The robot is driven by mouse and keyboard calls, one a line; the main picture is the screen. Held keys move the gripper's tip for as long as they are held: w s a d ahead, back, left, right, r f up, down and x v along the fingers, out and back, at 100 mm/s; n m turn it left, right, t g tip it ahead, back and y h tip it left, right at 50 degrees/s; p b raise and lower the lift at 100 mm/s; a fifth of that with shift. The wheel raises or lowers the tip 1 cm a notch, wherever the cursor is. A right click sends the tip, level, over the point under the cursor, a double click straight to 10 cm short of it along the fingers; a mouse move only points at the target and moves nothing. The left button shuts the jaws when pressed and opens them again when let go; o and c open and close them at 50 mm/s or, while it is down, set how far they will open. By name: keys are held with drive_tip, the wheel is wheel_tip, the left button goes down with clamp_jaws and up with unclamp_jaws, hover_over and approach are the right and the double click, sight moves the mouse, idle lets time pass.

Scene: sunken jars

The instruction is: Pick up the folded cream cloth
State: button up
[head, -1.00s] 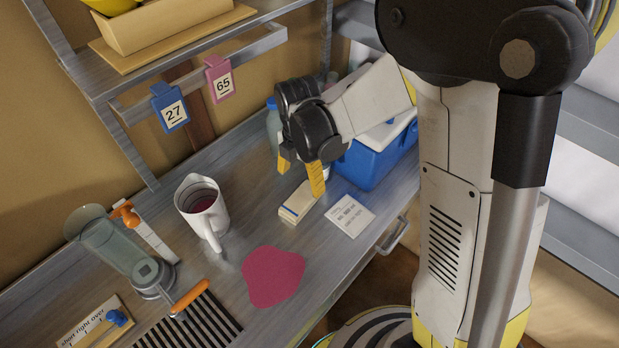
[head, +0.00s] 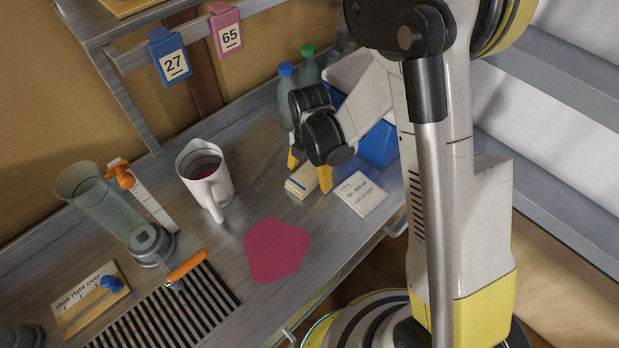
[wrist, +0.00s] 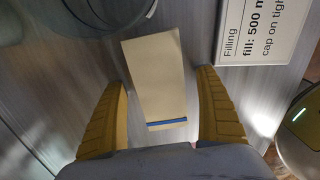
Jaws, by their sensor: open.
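The folded cream cloth (head: 301,184) lies on the metal counter, with a blue stripe near one end in the wrist view (wrist: 155,78). My gripper (head: 309,176) is open, its yellow fingers pointing down at the cloth. In the wrist view my gripper (wrist: 165,115) has one finger on each side of the cloth's near end, with a gap on both sides. In the head view the right finger partly hides the cloth. I cannot tell the exact height of the fingertips above the counter.
A white card (head: 361,193) lies right of the cloth. A blue cooler (head: 380,143) and bottles (head: 287,90) stand behind my gripper. A white jug (head: 206,178) stands left, near a dark red spill (head: 276,250).

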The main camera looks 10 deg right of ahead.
sight(312, 173)
drive_tip(key=c, duration=1.3)
drive_tip(key=shift+r+p, duration=0.4)
drive_tip(key=shift+r, duration=0.1)
drive_tip(key=r, duration=0.1)
drive_tip(key=r+p, duration=0.1)
drive_tip(key=r, duration=0.2)
drive_tip(key=shift+s+d+p, duration=0.25)
drive_tip(key=shift+p, duration=0.15)
drive_tip(key=s+d+r+p, duration=0.1)
drive_tip(key=s+d+r, duration=0.1)
drive_tip(key=s, duration=0.1)
drive_tip(key=s+d+r+p, duration=0.1)
drive_tip(key=s+d+r, duration=0.1)
drive_tip(key=s+d+r+p, duration=0.1)
drive_tip(key=s+d+r, duration=0.1)
drive_tip(key=s+d, duration=0.1)
drive_tip(key=shift+s, duration=0.3)
